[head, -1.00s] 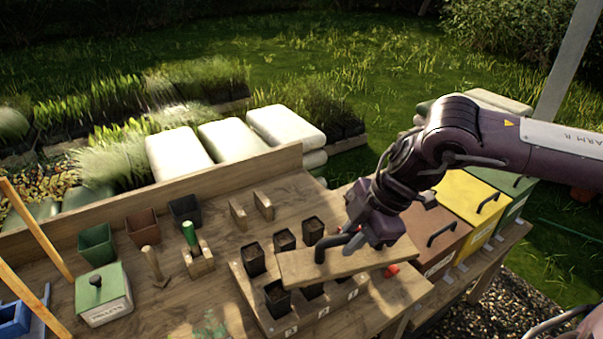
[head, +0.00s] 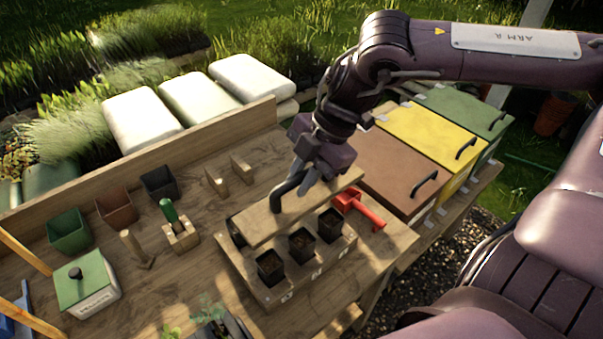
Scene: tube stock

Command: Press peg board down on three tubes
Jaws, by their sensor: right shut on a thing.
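The peg board (head: 256,222), a flat wooden board with a black handle (head: 281,200), is over the back row of tubes in the wooden rack (head: 302,285). My right gripper (head: 298,186) is shut on the handle from above. The board hides most of the back row; only a dark edge of one back tube (head: 237,233) shows at its left end. I cannot tell whether the board touches these tubes. In the front row, three black tubes of soil stand uncovered: left (head: 270,267), middle (head: 302,243) and right (head: 329,226). My left gripper is out of view.
A red tool (head: 362,210) lies right of the rack. A green-handled dibber in a wooden block (head: 181,235), a wooden peg (head: 135,247), a green-lidded box (head: 88,285) and empty pots (head: 117,207) stand left. Lidded bins (head: 400,165) are on the right.

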